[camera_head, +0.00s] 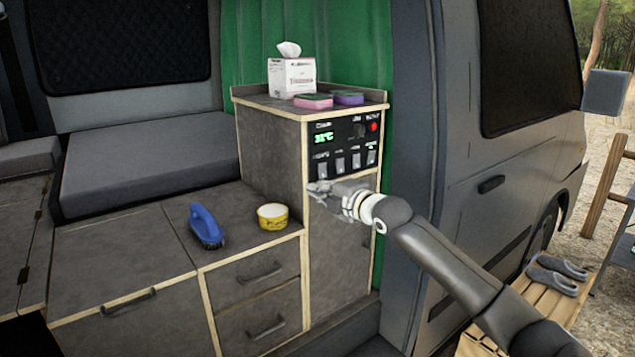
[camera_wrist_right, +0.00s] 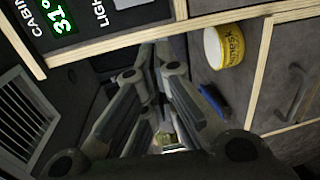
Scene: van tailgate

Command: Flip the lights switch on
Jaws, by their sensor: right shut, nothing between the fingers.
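The black control panel (camera_head: 345,143) is on the upper front of the grey cabinet, with a green temperature display and a row of several rocker switches. The leftmost switch (camera_head: 322,168) is probably the lights switch; its label is too small to read in the head view. In the right wrist view a label starting "LIGH" (camera_wrist_right: 101,12) shows beside the green display; its switch is largely cut off at the top edge. My right gripper (camera_head: 313,187) is shut and empty, just below the panel's lower left, apart from the switches. The switch's on or off position cannot be told. My left gripper is out of view.
A tissue box (camera_head: 291,77) and two sponges (camera_head: 314,101) are on the cabinet top. A blue brush (camera_head: 206,226) and a yellow tub (camera_head: 272,216) stand on the lower counter, left of my right gripper. The van's side wall is right of the cabinet.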

